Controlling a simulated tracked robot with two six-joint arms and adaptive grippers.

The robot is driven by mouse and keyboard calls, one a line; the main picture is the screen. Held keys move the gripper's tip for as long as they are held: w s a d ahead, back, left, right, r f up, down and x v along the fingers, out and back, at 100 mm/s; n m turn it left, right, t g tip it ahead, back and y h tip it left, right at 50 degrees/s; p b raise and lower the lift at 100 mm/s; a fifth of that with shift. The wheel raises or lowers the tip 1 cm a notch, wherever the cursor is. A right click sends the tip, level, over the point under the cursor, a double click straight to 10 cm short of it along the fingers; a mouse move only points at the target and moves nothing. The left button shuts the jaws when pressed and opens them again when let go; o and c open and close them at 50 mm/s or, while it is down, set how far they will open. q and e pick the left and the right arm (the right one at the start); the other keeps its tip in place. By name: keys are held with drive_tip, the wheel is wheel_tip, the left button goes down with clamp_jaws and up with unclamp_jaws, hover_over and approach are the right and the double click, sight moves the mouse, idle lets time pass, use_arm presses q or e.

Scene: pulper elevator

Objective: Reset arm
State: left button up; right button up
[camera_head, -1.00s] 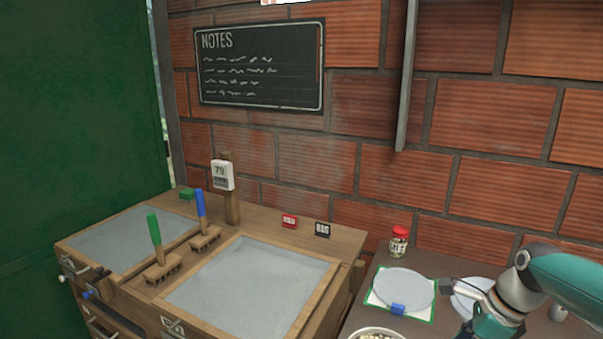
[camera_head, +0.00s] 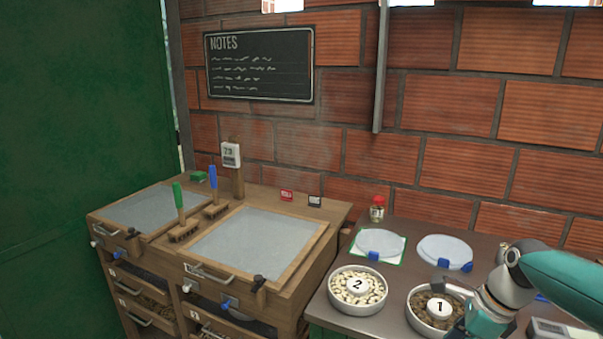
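My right arm comes in from the right edge, teal and grey. Its gripper (camera_head: 453,284) is at the right, over or beside the bowl marked 1 (camera_head: 412,306). Its fingers are small and partly hidden by the arm, so I cannot tell whether they are open or shut, or whether they touch the bowl. My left arm and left gripper are not in view.
A bowl marked 2 (camera_head: 334,287) stands left of bowl 1 on the dark counter (camera_head: 400,245). Two round plates (camera_head: 380,241) and a red-lidded jar (camera_head: 377,209) are behind. A wooden drawer cabinet (camera_head: 290,262) with two brushes (camera_head: 182,226) stands left. A green panel (camera_head: 80,130) fills the far left.

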drive_tip(key=s+a+f+n, duration=0.5)
drive_tip(key=s+f+n, duration=0.2)
drive_tip(key=f, duration=0.4)
drive_tip(key=s+a+f+n, duration=0.6)
drive_tip(key=f+n, duration=0.1)
drive_tip(key=f, duration=0.5)
drive_tip(key=s+a+f+n+g+y, duration=0.1)
drive_tip(key=s+a+f+n, duration=0.4)
drive_tip(key=f, duration=0.6)
drive_tip(key=s+n, duration=0.2)
drive_tip(key=shift+s+a+f, duration=0.15)
drive_tip(key=shift+s+a, duration=0.05)
drive_tip(key=shift+s, duration=0.15)
drive_tip(key=shift+s, duration=0.1)
drive_tip(key=shift+c, duration=0.3)
